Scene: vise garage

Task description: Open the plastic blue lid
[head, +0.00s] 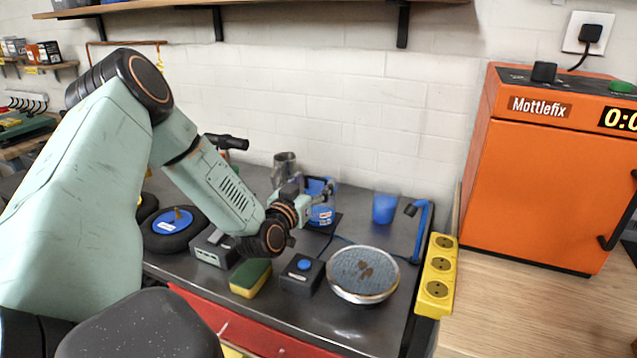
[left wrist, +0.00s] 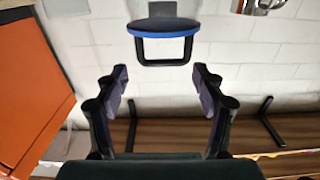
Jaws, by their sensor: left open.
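A blue container (head: 321,216) with a pale label stands on the dark bench, partly hidden behind my left gripper (head: 318,190). In the left wrist view, my left gripper (left wrist: 162,78) is open with nothing between its fingers. Beyond the fingertips, near the top edge of that view, is a round dark piece with a blue rim and a black loop handle (left wrist: 163,48); it looks like the lid, and the fingers appear apart from it. My right gripper is not in view.
A blue cup (head: 385,208), a round metal dish (head: 341,288), a black box with a blue button (head: 301,275) and a sponge (head: 250,277) share the bench. A metal mug (head: 285,164) stands behind. An orange oven (head: 545,195) stands right, beyond yellow sockets (head: 439,266).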

